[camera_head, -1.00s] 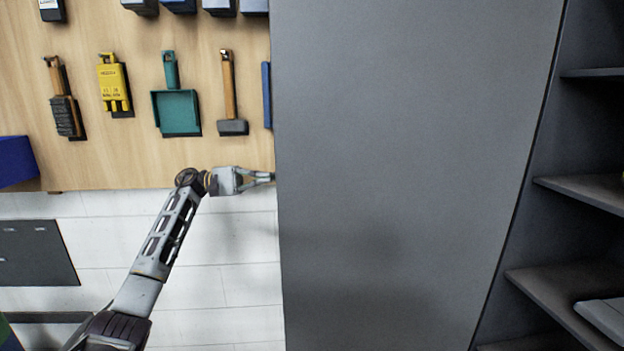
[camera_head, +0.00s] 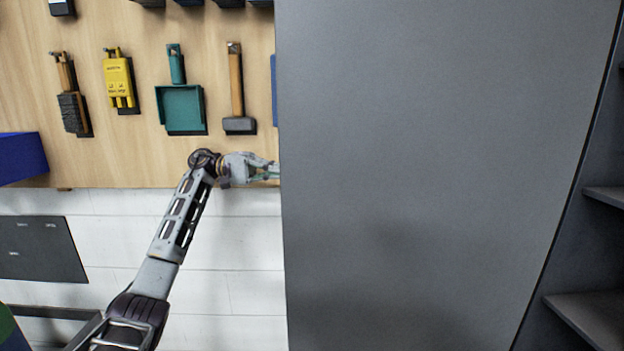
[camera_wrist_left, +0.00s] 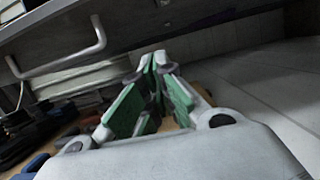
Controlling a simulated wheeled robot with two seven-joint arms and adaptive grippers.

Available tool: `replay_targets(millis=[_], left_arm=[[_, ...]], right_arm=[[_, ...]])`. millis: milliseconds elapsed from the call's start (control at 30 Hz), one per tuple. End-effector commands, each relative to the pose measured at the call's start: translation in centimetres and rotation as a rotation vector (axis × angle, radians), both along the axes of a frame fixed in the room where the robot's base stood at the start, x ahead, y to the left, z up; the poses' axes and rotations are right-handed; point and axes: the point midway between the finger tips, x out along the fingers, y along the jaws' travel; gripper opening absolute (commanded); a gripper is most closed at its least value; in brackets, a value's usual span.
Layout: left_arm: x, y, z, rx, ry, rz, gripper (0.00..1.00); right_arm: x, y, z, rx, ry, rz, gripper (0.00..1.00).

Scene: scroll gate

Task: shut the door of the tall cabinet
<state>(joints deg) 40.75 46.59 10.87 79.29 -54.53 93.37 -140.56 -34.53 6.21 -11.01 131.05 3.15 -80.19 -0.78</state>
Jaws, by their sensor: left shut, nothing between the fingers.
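The grey door (camera_head: 430,170) of the tall cabinet stands open and fills the middle and right of the head view. Dark cabinet shelves (camera_head: 600,318) show past its right edge. My left gripper (camera_head: 272,172) is at the door's left edge, its fingertips partly hidden behind it or against it; I cannot tell if they touch. In the left wrist view the green-padded fingers (camera_wrist_left: 152,80) are shut with nothing between them. A dark grey panel with a bar handle (camera_wrist_left: 65,62) shows at the upper left there. My right gripper is not in view.
A wooden tool board with a teal dustpan (camera_head: 181,108), a yellow tool (camera_head: 119,80), a hammer (camera_head: 237,90) and a brush (camera_head: 72,100) hangs behind my left arm. A blue box (camera_head: 20,158) is at the far left.

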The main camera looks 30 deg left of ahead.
Motion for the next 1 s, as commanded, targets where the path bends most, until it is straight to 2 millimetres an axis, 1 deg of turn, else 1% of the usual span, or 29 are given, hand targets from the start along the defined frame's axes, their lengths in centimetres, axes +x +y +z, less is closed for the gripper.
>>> replay_targets(millis=[167,367,633,900,1000], left_arm=[[0.1,-0.5,-0.1,0.000,0.001,-0.001,0.00],[0.6,-2.1,-0.1,0.001,0.001,-0.001,0.00],[1.5,-5.5,-0.1,0.000,0.000,-0.002,0.00],[2.4,-8.9,0.0,-0.001,0.000,-0.003,0.00],[2.5,-9.9,0.0,-0.001,0.000,-0.001,0.00]], right_arm=[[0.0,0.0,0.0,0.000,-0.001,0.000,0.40],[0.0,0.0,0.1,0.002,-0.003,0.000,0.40],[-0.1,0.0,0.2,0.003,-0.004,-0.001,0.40],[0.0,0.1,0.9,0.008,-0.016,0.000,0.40],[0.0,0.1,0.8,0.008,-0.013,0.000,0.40]])
